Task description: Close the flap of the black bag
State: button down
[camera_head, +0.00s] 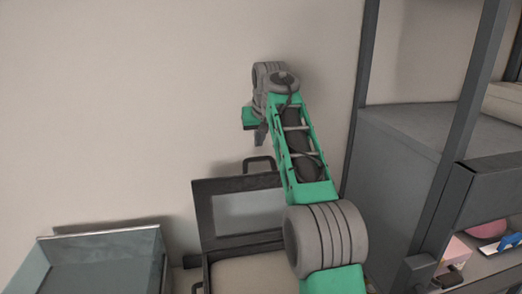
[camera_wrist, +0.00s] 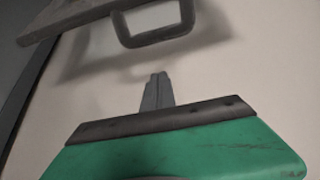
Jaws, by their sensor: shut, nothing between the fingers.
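The black bag (camera_head: 206,268) stands low in the head view, with its flap (camera_head: 204,215) raised upright against the wall. The flap has a dark frame around a grey panel, and a black handle (camera_head: 258,161) on its top edge. My arm hides the right part of the bag and flap. My gripper (camera_head: 260,138) is shut and empty, above the handle and close to the wall. In the wrist view, the shut fingers (camera_wrist: 156,91) point toward the handle (camera_wrist: 157,38) and are apart from it in the picture. The flap's edge (camera_wrist: 62,18) shows at upper left there.
A grey-blue open tray (camera_head: 100,232) stands left of the bag. A dark shelf rack (camera_head: 362,110) with a grey box (camera_head: 400,140) stands on the right, close to my arm. The wall behind is bare, with free room up and left of my gripper.

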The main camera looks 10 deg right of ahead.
jog(key=s+f, duration=0.1)
jog(key=s+f+b, duration=0.1)
jog(key=s, duration=0.1)
jog(key=shift+s, duration=0.1)
dwell(0.5)
